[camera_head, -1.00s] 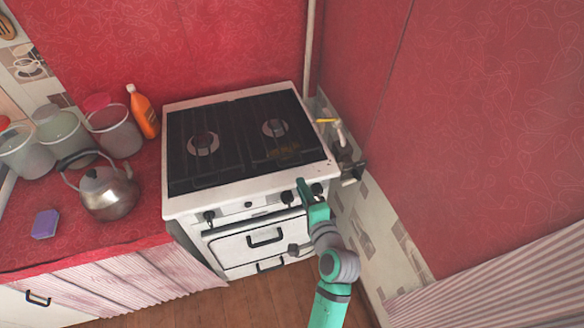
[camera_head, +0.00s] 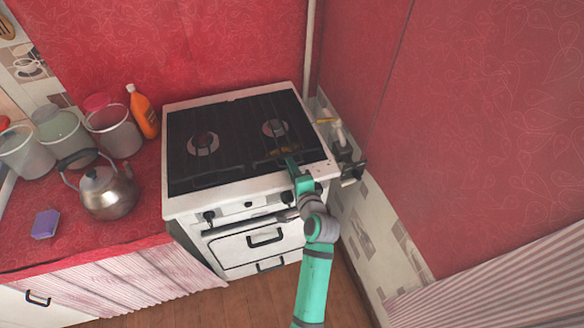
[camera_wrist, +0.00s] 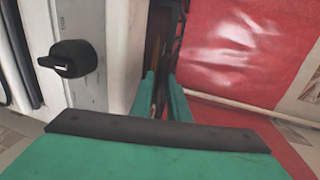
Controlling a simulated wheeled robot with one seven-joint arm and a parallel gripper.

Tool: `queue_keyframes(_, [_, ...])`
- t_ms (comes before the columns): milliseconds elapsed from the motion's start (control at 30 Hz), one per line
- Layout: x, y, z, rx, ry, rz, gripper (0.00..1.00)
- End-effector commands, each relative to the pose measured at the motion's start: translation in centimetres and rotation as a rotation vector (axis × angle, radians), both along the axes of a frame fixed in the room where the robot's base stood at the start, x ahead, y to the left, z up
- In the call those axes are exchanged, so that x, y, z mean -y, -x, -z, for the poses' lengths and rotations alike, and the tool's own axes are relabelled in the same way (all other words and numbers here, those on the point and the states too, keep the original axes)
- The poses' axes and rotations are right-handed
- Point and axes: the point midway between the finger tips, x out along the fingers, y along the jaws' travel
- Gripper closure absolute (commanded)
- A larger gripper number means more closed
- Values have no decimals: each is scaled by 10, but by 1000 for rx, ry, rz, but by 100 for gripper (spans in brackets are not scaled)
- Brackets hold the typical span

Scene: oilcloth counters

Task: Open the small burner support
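The stove (camera_head: 190,208) is white, with black wire burner supports lying flat over its dark top. The right burner support (camera_head: 275,128) spans the right burner; I cannot tell for sure whether it is the small one. My gripper (camera_head: 291,165) is at the stove's front right edge, with its fingertips at the support's front edge. In the wrist view, my gripper (camera_wrist: 163,98) shows two green fingers with a narrow gap between them. Dark support bars (camera_wrist: 176,45) show just beyond the tips. Whether a bar lies between the fingers is unclear.
A black knob (camera_wrist: 70,58) on the stove front is close to my gripper. A kettle (camera_head: 108,193), several jars, an orange bottle (camera_head: 143,112) and a purple sponge (camera_head: 45,224) stand on the left counter. The red wall (camera_head: 450,120) is close on the right.

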Motion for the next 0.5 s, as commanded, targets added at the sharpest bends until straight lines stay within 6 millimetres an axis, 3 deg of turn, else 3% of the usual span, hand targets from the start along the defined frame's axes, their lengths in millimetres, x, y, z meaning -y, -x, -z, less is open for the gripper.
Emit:
queue_keyframes(133, [0, 0, 0, 0, 0, 0, 87])
queue_keyframes(200, [0, 0, 0, 0, 0, 0, 100])
queue_keyframes(500, [0, 0, 0, 0, 0, 0, 100])
